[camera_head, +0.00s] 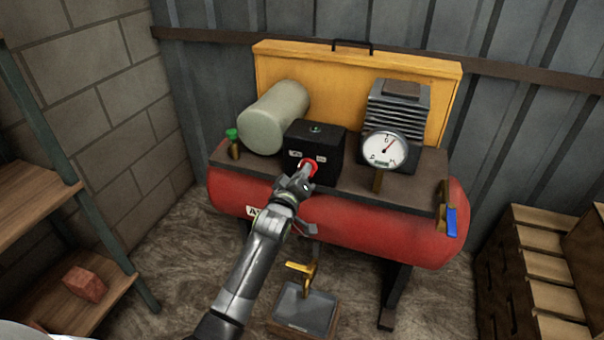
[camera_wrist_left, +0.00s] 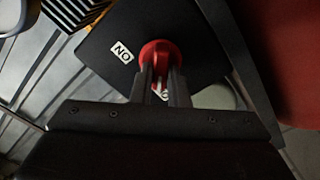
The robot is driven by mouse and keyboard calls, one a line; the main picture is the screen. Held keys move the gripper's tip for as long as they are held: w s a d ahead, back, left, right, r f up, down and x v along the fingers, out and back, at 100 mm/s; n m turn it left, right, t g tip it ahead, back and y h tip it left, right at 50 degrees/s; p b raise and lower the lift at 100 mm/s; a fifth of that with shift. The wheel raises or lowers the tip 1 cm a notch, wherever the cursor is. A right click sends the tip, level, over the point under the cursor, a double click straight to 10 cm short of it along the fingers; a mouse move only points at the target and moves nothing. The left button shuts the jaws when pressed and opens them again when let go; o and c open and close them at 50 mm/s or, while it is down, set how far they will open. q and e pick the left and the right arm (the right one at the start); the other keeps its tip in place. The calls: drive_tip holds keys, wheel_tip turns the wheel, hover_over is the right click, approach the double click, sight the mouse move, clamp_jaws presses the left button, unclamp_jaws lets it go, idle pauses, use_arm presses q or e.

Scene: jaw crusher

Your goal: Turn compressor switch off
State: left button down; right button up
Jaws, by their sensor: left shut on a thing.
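The compressor (camera_head: 340,211) is a red tank with machinery on top, against the back wall. Its black switch box (camera_head: 320,142) carries a round red switch knob (camera_head: 308,166) on the front. In the left wrist view the red knob (camera_wrist_left: 161,52) sits on the black panel beside a white "ON" label (camera_wrist_left: 122,51); another label below it is partly hidden by the fingers. My left gripper (camera_head: 301,178) reaches the front of the box and is shut on the knob; its two fingers (camera_wrist_left: 161,80) grip the knob in the wrist view. My right gripper is not in view.
A pressure gauge (camera_head: 385,149) and a blue-handled valve (camera_head: 451,221) are right of the box. A green-topped valve (camera_head: 232,141) is at the left. Shelves (camera_head: 40,205) stand left, wooden crates (camera_head: 545,270) right. A brass valve (camera_head: 303,271) is below the tank.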

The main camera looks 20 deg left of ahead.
use_arm(q)
drive_tip(key=shift+f, duration=0.1)
drive_tip(key=c, duration=1.4)
unclamp_jaws()
drive_tip(key=shift+s, duration=0.1)
